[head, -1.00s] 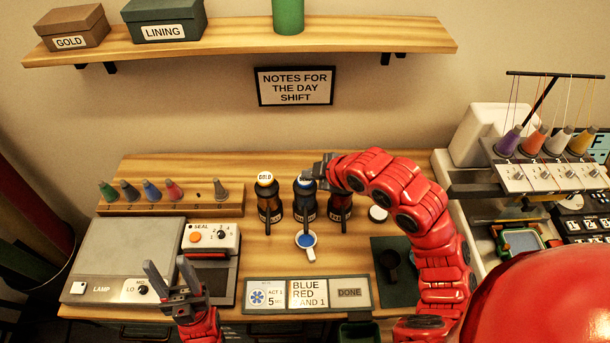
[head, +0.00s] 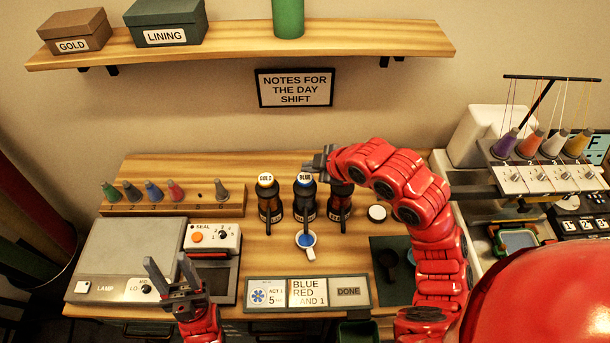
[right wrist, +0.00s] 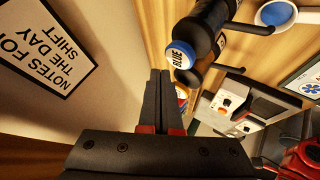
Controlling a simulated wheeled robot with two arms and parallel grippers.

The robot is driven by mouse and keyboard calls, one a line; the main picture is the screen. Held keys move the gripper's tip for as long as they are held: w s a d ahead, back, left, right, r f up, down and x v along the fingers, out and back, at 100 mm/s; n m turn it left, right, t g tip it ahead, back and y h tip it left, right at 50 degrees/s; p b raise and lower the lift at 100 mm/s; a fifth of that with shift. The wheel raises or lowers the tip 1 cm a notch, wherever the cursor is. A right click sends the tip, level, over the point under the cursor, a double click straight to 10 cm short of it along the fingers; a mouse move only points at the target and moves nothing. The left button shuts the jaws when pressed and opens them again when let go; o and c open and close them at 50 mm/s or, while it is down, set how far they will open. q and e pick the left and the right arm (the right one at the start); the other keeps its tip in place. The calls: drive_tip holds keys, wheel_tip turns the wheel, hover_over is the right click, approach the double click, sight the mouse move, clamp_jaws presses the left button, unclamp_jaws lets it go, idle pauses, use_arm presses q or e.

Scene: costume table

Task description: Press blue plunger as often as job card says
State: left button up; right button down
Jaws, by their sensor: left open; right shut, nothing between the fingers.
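The blue bottle (head: 304,204) stands upright between the gold bottle (head: 270,203) and a third dark bottle (head: 340,204) partly behind my right arm. Its blue plunger (head: 304,180), labelled BLUE, also shows in the right wrist view (right wrist: 181,55). My right gripper (head: 318,164) is shut and empty, just above and beside the plunger, seemingly apart from it. A white cup (head: 306,244) with blue liquid stands in front of the blue bottle. The job card (head: 308,293) reads BLUE, RED, AND 1; smaller print is unclear. My left gripper (head: 172,280) is open and empty at the front left.
A seal box (head: 212,236), a lamp plate (head: 125,262) and a spool rack (head: 172,204) stand to the left. A DONE tile (head: 348,292) is right of the card. A thread machine (head: 515,180) stands at the right. A shelf (head: 240,47) hangs above.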

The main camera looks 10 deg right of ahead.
sight(310, 180)
wheel_tip(310, 180, up, 4)
drive_tip(key=shift+r+p, duration=0.15)
drive_tip(key=shift+p, duration=0.75)
